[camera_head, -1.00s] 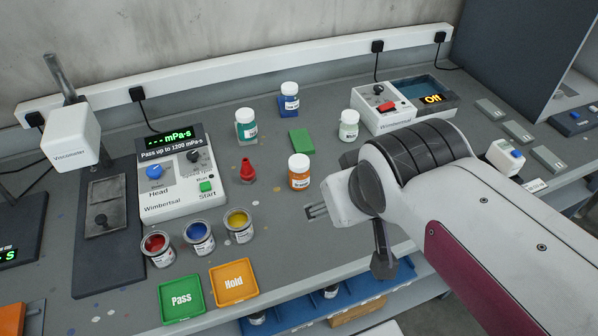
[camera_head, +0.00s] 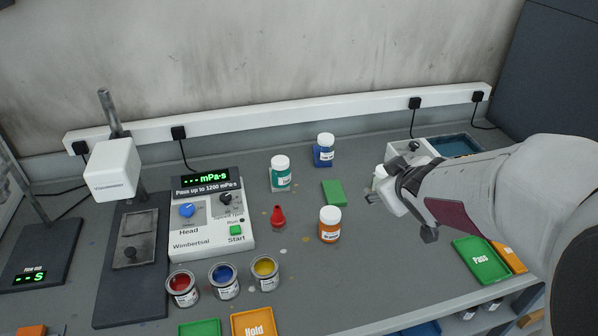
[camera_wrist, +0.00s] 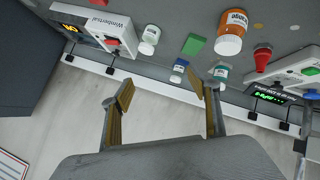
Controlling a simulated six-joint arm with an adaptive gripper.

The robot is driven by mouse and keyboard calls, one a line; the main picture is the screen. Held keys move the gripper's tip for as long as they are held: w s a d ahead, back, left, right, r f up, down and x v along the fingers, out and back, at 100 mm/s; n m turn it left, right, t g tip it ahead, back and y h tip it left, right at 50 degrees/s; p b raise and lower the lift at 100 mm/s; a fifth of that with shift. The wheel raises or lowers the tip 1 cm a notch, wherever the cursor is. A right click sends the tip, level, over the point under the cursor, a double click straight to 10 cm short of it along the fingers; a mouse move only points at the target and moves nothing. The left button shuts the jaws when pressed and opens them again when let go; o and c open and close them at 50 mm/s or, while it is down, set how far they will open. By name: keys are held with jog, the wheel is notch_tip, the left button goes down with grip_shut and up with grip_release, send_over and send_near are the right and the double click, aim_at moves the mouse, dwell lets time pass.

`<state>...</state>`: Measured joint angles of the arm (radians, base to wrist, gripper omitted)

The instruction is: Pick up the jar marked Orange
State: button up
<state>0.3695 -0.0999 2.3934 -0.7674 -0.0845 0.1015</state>
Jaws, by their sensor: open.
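The orange jar (camera_head: 330,228) has a white lid and stands upright on the grey bench. It also shows in the wrist view (camera_wrist: 230,42), where its label reads Orange. My gripper (camera_head: 371,198) is to the right of the jar and a little higher in the head view, apart from it. In the wrist view my gripper (camera_wrist: 160,92) has its two fingers spread with nothing between them, and the jar appears beyond and to the right of them.
A teal jar (camera_head: 281,174), a blue jar (camera_head: 324,151), a green block (camera_head: 334,193) and a red cone-shaped bottle (camera_head: 278,217) stand near. A pale jar (camera_wrist: 149,40) is partly hidden in the head view. Open paint tins (camera_head: 224,281) stand at front left. Bench right of the orange jar is clear.

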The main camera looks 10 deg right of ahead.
aim_at(330, 225)
jog(key=w+f+n+y, duration=0.1)
jog(key=f+y, duration=0.1)
jog(key=f, duration=0.2)
jog(key=w+a+f+n+y, duration=0.1)
jog(key=f+n+y, duration=0.1)
jog(key=f, duration=0.2)
jog(key=w+a+f+n+y, duration=0.1)
jog(key=f+y, duration=0.1)
jog(key=f, duration=0.2)
jog(key=shift+w+t+y, duration=0.4)
jog(key=s+a+f+y, duration=0.2)
jog(key=y, duration=0.1)
jog(key=shift+a+f+n, duration=0.15)
jog(key=shift+f+n, duration=0.1)
jog(key=shift+n, duration=0.05)
jog(key=shift+s+a+y, duration=0.4)
jog(key=shift+a+y, duration=0.05)
jog(key=shift+y, duration=0.35)
jog(key=shift+x, duration=1.25)
